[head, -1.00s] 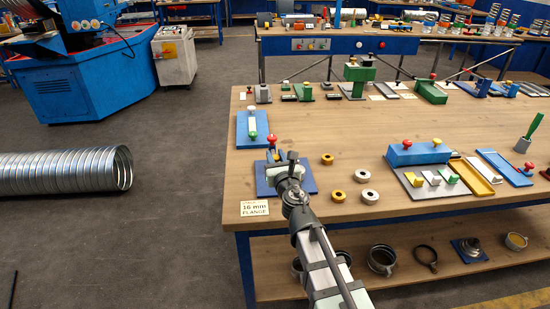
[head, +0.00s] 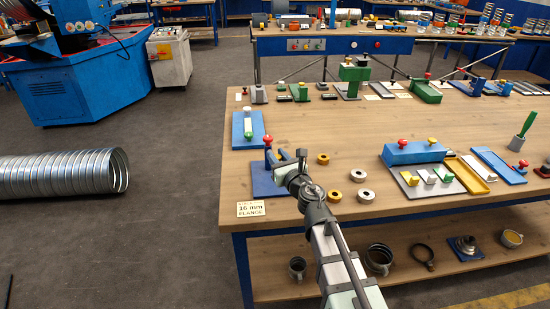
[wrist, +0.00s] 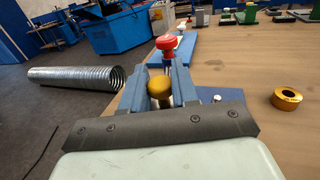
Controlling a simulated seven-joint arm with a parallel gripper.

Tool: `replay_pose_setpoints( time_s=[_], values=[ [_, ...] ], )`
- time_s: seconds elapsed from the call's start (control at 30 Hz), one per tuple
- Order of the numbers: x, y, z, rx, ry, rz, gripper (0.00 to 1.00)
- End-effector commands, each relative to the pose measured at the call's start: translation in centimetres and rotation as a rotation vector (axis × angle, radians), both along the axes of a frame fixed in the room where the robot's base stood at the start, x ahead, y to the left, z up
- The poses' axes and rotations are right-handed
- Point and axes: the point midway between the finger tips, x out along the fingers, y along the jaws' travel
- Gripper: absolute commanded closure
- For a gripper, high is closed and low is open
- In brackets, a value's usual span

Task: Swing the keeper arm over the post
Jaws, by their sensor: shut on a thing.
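A blue base plate (head: 262,182) lies at the table's front left corner. A red knob (wrist: 165,42) on a pale stem stands on this fixture, just beyond my fingers; it also shows in the head view (head: 267,141). My gripper (wrist: 159,92) is shut on a gold round knob (wrist: 158,84), which I take to be the keeper arm's handle. The arm itself is mostly hidden behind my fingers and wrist. A small silver pin (wrist: 216,98) stands on the plate to the right. I cannot tell which upright is the post.
A gold ring (head: 335,196) and several other rings lie right of the fixture. A blue tray with a white and green piece (head: 248,132) lies behind it. A "16 mm flange" label (head: 251,209) is at the front edge. A blue block (head: 414,152) stands farther right.

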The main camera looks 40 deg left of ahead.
Motion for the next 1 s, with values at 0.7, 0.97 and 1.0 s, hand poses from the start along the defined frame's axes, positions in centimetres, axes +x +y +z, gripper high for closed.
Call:
replay_pose_setpoints(
  time_s=[0.7,0.97,1.0],
  values=[
    [5.4,-1.1,0.6,0.009,-0.001,0.479,1.00],
    [6.2,-1.2,0.6,0.009,-0.001,0.592,1.00],
    [6.2,-1.2,0.6,0.009,-0.001,0.603,1.00]
  ],
)
